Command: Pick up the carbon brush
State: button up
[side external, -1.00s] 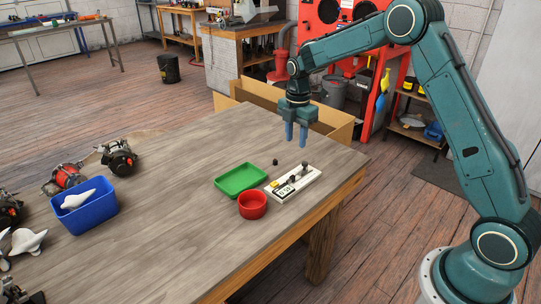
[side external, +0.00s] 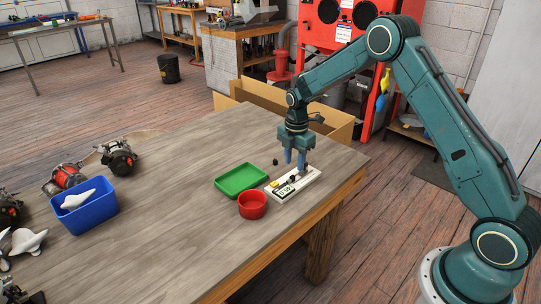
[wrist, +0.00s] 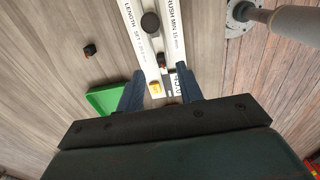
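A white brush-length gauge (side external: 308,183) with printed rails and a small display lies near the table's right edge; it also shows in the wrist view (wrist: 176,25). A small dark block, apparently a carbon brush (wrist: 162,60), sits between its rails, with a round black knob (wrist: 150,22) farther along. A second small dark block (side external: 275,162) lies on the bare table beside the gauge, also in the wrist view (wrist: 90,49). My gripper (side external: 295,164) points down over the gauge, fingers apart; the wrist view shows the gap (wrist: 161,80) spanning the rails. Finger contact cannot be told.
A green tray (side external: 241,181) and a red cup (side external: 252,205) stand close to the gauge. A blue bin (side external: 88,216) holding a white part and several alternator parts (side external: 118,158) are at the left. The table's middle is clear. A cardboard box (side external: 262,93) is behind the table.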

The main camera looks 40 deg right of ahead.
aim_at(292, 179)
jog(key=shift+f, duration=2.5)
grip_shut()
